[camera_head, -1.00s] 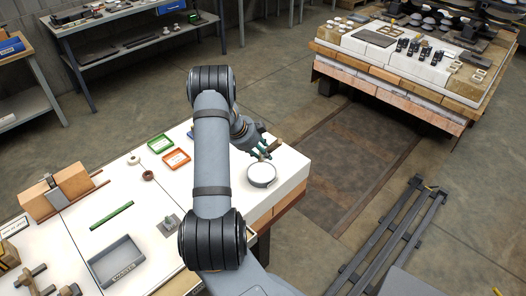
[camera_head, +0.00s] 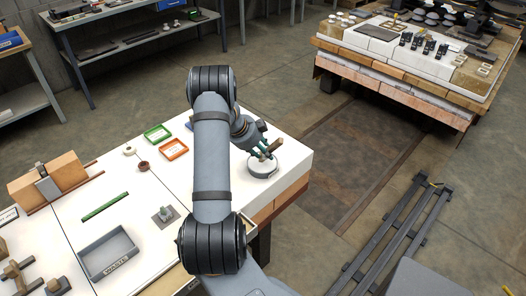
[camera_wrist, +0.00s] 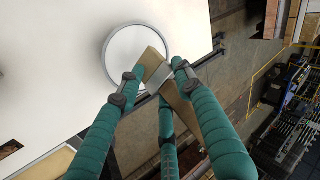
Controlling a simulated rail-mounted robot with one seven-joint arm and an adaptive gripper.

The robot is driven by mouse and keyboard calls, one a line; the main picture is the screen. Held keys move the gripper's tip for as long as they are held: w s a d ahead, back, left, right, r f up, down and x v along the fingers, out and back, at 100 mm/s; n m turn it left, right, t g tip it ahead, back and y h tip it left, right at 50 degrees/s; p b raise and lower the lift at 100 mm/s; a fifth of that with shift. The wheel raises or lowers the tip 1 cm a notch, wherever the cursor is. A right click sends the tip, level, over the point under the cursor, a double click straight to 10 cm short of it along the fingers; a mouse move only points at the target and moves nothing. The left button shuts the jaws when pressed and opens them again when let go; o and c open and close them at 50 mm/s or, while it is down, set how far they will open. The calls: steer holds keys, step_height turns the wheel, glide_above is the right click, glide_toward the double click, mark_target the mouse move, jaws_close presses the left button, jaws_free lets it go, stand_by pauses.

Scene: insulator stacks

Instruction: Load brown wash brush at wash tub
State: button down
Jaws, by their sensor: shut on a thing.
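The wash tub (camera_head: 262,173) is a round, shallow, pale vessel with a grey rim near the right end of the white bench. It also shows in the wrist view (camera_wrist: 123,42). My gripper (camera_head: 264,156) has green fingers and is shut on the brown brush (camera_head: 274,146). In the wrist view my gripper (camera_wrist: 152,88) grips the brush (camera_wrist: 182,103), a tan wooden piece set at a slant. One end of the brush overlaps the tub's rim in that view. The gripper appears over the tub; whether the brush touches it I cannot tell.
An orange tray (camera_head: 174,149) and a green tray (camera_head: 158,133) lie left of my arm. A grey waste tray (camera_head: 108,252), a green stick (camera_head: 105,206) and a wooden block (camera_head: 50,180) stand further left. The floor right of the bench is open, with a grey rail frame (camera_head: 400,235).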

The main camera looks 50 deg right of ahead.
mark_target(279, 141)
steer(key=shift+f, duration=0.4)
stand_by(0.8)
steer(key=shift+a+f, duration=0.1)
steer(key=shift+f, duration=0.05)
stand_by(1.7)
step_height(279, 141, up, 7)
steer(key=p, duration=0.9)
stand_by(0.3)
